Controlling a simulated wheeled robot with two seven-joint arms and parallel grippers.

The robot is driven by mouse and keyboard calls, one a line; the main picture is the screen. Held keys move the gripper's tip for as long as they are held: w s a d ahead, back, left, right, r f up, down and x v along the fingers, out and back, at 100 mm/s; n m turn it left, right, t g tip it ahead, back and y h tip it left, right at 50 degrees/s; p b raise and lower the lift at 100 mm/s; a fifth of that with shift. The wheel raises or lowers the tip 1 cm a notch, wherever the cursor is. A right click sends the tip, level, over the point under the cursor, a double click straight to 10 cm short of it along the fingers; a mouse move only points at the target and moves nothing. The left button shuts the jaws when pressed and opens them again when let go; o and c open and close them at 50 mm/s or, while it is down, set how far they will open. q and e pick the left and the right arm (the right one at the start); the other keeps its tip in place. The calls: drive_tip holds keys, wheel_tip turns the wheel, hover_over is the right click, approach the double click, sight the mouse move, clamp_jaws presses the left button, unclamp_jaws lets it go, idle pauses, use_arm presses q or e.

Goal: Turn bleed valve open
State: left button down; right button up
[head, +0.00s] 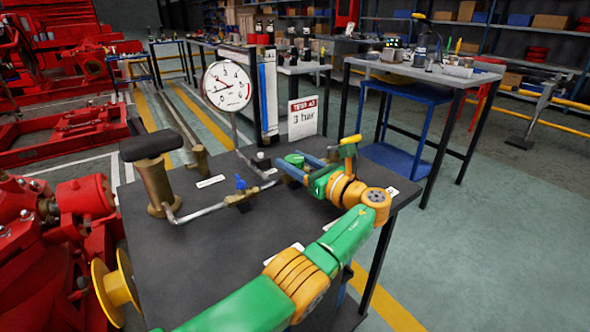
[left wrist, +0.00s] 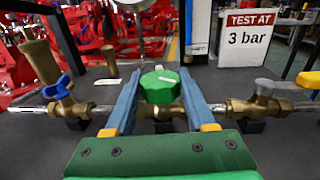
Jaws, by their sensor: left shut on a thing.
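A pipe line with brass valves runs across the dark bench. In the left wrist view a valve with a round green knob (left wrist: 161,87) is in the middle, a valve with a blue handle (left wrist: 62,88) at left, and a brass valve with a yellow handle (left wrist: 308,80) at right. My left gripper (left wrist: 160,78) has its two blue fingers on either side of the green knob and is shut on it. In the head view my left gripper (head: 300,163) reaches in at the pipe line, partly hiding the green knob (head: 294,159). My right gripper is not in view.
On the bench (head: 185,265) stand a pressure gauge (head: 227,87), a sign reading "TEST AT 3 bar" (head: 303,118) and a brass hand pump (head: 158,190) with a black top. Red machinery (head: 80,210) is at the left.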

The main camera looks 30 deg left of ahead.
sight(301, 165)
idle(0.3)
use_arm(q)
drive_tip(key=shift+c, duration=1.2)
unclamp_jaws()
drive_tip(key=v, duration=0.7)
